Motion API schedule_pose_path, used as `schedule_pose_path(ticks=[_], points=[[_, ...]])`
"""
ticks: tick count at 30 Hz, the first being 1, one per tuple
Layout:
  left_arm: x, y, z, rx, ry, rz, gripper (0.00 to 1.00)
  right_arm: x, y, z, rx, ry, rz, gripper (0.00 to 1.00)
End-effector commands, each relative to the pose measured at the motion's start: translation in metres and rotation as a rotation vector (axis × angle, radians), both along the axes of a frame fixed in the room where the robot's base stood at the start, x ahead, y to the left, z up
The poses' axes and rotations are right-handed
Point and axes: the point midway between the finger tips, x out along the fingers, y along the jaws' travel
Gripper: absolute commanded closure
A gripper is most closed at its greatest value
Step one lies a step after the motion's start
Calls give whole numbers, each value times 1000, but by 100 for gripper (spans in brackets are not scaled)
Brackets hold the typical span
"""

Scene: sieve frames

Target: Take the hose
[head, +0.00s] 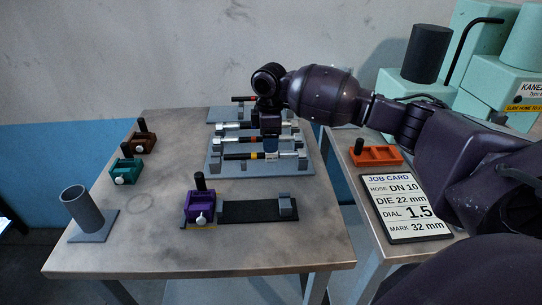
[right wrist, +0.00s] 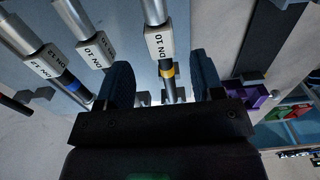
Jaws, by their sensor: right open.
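Several dark hoses with silver ends lie across a grey rack (head: 222,171) on the table in the head view. The nearest hose (head: 240,156) has a yellow-orange band and a white tag. In the right wrist view the yellow-banded hose (right wrist: 167,72) has a tag reading DN 10. My right gripper (head: 271,148) points down over this hose. Its blue-padded fingers (right wrist: 163,88) are open, one on each side of the hose in the wrist picture; I cannot tell whether they touch it. Another hose (right wrist: 68,80) has a blue band. My left gripper is not in view.
A job card (head: 406,205) reads hose DN 10, die 22 mm, dial 1.5, mark 32 mm. Purple (head: 199,207), teal (head: 125,171), brown (head: 140,143) and orange (head: 375,155) blocks, a grey tube (head: 83,210) and a black strip (head: 248,211) stand around. The table's middle left is clear.

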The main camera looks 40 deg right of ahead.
Motion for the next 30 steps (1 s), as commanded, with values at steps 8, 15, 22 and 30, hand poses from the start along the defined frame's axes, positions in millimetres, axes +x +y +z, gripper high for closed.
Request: schedule_pose_path(ticks=[8, 15, 22, 30], points=[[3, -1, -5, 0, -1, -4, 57, -6, -5, -37, -1, 4, 0, 39], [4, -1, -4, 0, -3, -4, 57, -5, -5, -48, -1, 1, -1, 39], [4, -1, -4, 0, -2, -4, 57, -5, -5, -47, -1, 1, -1, 57], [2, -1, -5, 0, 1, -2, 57, -5, -5, -47, -1, 1, -1, 99]])
